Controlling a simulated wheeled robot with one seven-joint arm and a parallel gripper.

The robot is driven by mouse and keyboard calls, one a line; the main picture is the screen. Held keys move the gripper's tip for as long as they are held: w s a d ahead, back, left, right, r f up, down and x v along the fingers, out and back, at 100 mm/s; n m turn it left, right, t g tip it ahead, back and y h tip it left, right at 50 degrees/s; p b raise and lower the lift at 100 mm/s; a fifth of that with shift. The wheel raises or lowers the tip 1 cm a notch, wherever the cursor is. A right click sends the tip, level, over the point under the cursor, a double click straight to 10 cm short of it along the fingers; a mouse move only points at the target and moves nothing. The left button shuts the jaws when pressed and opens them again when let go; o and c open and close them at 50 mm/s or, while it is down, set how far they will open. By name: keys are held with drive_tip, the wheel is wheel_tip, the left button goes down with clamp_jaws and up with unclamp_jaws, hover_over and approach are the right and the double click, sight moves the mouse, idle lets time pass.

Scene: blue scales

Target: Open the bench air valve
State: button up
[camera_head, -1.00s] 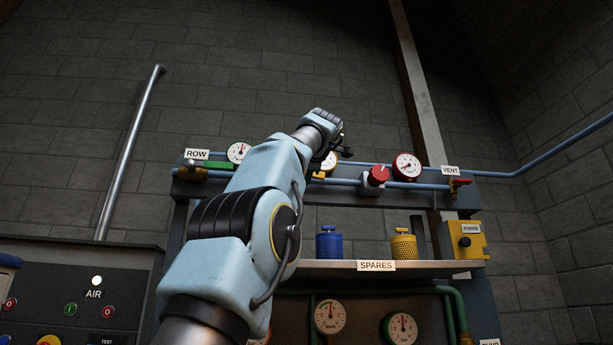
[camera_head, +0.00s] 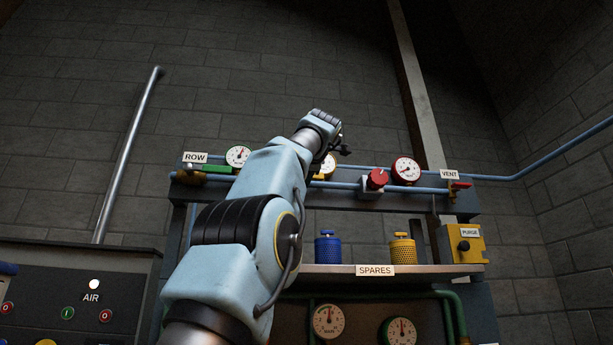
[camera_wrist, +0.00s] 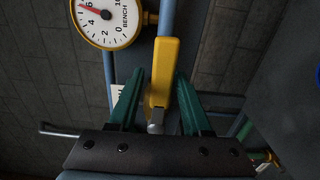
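The bench air valve's yellow handle (camera_wrist: 164,75) is in the middle of the wrist view, roughly in line with the blue-grey pipe (camera_wrist: 168,16). My gripper (camera_wrist: 160,72) has its two green fingers apart, one on each side of the handle. The right finger looks close to the handle; contact cannot be told. The yellow-rimmed gauge marked BENCH (camera_wrist: 108,14) is left of the handle, its needle red. In the head view the bench gauge (camera_head: 329,167) shows partly behind my wrist, and my arm hides most of the valve and the fingers.
On the same rail are a ROW valve with a green handle (camera_head: 217,169), a red knob (camera_head: 377,178), another gauge (camera_head: 406,170) and a red VENT handle (camera_head: 459,186). Below, the SPARES shelf (camera_head: 340,270) holds a blue (camera_head: 327,248) and a yellow canister (camera_head: 402,250).

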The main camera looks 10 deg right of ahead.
drive_tip(key=shift+o, duration=0.6)
drive_tip(key=shift+s+f, duration=0.1)
drive_tip(key=shift+s, duration=0.1)
drive_tip(key=s+b, duration=0.4)
drive_tip(key=s, duration=0.6)
drive_tip(key=shift+s+a, duration=0.2)
drive_tip(key=shift+a, duration=0.1)
